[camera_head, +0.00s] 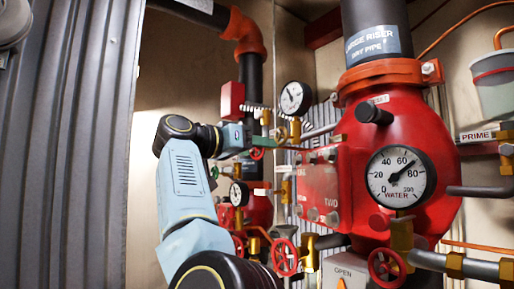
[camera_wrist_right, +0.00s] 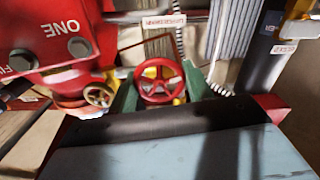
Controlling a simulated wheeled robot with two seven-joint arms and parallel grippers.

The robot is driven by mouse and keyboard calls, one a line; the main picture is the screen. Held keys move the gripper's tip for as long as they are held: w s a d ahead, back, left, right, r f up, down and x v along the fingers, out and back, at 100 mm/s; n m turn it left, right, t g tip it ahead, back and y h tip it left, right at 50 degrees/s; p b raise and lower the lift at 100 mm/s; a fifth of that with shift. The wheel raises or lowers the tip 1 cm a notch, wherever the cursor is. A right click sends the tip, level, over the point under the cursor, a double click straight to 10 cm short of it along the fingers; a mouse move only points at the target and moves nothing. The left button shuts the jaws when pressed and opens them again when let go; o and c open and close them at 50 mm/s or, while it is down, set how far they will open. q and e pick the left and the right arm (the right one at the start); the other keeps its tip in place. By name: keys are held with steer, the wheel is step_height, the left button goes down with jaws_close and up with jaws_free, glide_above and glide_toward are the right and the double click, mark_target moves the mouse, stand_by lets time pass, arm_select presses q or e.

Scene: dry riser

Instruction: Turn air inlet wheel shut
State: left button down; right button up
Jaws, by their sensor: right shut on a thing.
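A small red spoked wheel (camera_wrist_right: 159,82) sits between the green fingers of my right gripper (camera_wrist_right: 160,92) in the right wrist view. The fingers are closed against its rim on both sides. In the head view my right gripper (camera_head: 265,142) reaches in at mid-height, left of the red riser body, and a small part of the red wheel (camera_head: 257,153) shows just below it. A white label hangs behind the wheel in the wrist view; its text is too blurred to read. I take this wheel as the air inlet wheel. My left gripper is not in view.
The red riser valve (camera_head: 420,125) with its water gauge (camera_head: 399,177) stands to the right. A smaller gauge (camera_head: 294,98) is just above right of the gripper. Other red wheels (camera_head: 285,257) sit lower. A corrugated grey panel (camera_head: 75,140) borders the left.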

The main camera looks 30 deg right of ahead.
steer(key=m, duration=0.4)
steer(key=shift+m, duration=0.3)
steer(key=m, duration=0.4)
steer(key=shift+s, duration=0.1)
steer(key=m, duration=0.5)
steer(key=shift+f, duration=0.1)
steer(key=m, duration=0.9)
steer(key=shift+f, duration=0.1)
steer(key=m, duration=0.4)
steer(key=shift+m, duration=0.3)
steer(key=m, duration=0.4)
steer(key=shift+f, duration=0.1)
steer(key=shift+m, duration=2.1)
